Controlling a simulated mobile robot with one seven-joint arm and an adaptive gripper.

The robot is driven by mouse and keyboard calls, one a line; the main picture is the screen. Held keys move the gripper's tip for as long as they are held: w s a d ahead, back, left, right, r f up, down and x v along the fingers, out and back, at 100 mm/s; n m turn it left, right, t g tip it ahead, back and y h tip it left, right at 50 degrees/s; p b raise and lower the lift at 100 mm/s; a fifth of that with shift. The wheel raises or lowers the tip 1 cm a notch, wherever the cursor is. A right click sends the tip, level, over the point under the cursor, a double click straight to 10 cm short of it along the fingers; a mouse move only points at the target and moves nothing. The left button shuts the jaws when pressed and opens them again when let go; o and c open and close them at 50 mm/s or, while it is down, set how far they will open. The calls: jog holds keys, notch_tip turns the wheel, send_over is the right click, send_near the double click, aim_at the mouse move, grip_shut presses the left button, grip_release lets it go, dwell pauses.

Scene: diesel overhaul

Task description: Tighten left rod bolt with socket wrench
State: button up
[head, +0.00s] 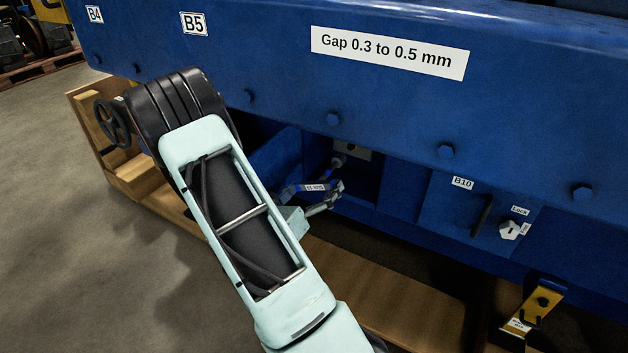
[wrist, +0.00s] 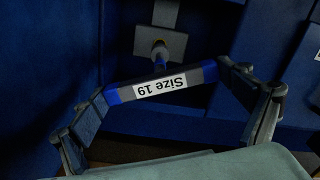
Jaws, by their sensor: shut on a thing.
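The socket wrench (wrist: 125,92) has a blue and grey handle with a white "Size 19" label, upside down in the wrist view. It also shows in the head view (head: 292,190). The wrench's shaft (wrist: 159,60) points away into the opening, towards a grey metal block (wrist: 178,42). Its tip appears to meet the round face on that block. The bolt itself is hidden, and I cannot tell whether the socket is seated or which bolt it is.
The blue engine frame (head: 390,105) overhangs the opening, with blue walls close on both sides. A handwheel (head: 112,122) is at left. A wooden base (head: 390,300) lies below.

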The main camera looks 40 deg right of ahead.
aim_at(325, 174)
jog(key=n+p, duration=0.1)
jog(key=n, duration=0.1)
jog(key=n+p, duration=0.4)
jog(key=shift+w+d+r, duration=0.15)
jog(key=shift+d+r, duration=0.2)
jog(key=shift+d, duration=0.05)
jog(key=n+p, duration=0.1)
jog(key=n, duration=0.1)
jog(key=n+p, duration=0.4)
jog(key=shift+w+d+f, duration=0.15)
jog(key=shift+w+d, duration=0.05)
jog(key=shift+d, duration=0.15)
jog(key=shift+d+n+p, duration=0.25)
jog(key=shift+n+p, duration=0.05)
jog(key=shift+n, duration=0.2)
jog(key=shift+x, duration=1.5)
jog(key=shift+w+f, duration=0.1)
jog(key=shift+f, duration=0.1)
